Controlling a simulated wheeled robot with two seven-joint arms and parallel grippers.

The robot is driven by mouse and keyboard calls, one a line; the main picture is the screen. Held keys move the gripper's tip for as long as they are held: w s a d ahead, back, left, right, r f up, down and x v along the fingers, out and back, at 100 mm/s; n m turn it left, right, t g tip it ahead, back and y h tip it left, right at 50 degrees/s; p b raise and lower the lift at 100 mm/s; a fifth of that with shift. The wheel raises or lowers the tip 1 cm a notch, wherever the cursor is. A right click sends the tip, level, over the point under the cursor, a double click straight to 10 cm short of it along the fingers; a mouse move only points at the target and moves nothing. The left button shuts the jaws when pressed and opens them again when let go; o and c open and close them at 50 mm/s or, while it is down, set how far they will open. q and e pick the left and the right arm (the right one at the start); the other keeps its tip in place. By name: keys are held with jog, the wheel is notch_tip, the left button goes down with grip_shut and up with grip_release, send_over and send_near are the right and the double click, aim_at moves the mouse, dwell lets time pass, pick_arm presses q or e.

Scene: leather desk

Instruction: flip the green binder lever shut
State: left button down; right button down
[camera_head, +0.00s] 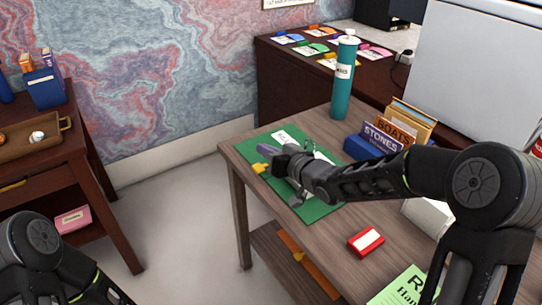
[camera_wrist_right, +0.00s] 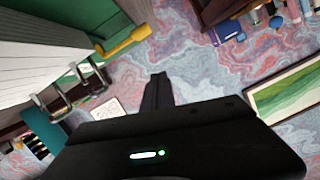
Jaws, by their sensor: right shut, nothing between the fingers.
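The green binder (camera_head: 314,211) lies open on the wooden desk, with white paper inside and its middle partly hidden by my right arm. Its yellow lever (camera_head: 259,167) shows at the left edge, just beside my right gripper (camera_head: 282,163). In the right wrist view, the yellow lever (camera_wrist_right: 125,42) sticks out from the binder's green cover (camera_wrist_right: 85,22), near the metal rings (camera_wrist_right: 68,92). My right gripper (camera_wrist_right: 158,90) is shut and empty there, with its tips below and right of the lever, apart from it in the picture. My left gripper is out of view.
A teal bottle (camera_head: 344,80) stands behind the binder. Books in a blue holder (camera_head: 358,149) stand right of it. A red box (camera_head: 366,241) and a green sheet (camera_head: 402,289) lie nearer the front. The floor left of the desk is clear.

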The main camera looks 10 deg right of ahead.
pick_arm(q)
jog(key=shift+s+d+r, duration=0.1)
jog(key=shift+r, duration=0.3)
pick_arm(e)
jog(key=v, duration=1)
jog(key=shift+s+a+r, duration=0.2)
jog(key=shift+a+r, duration=0.1)
jog(key=shift+r, duration=0.05)
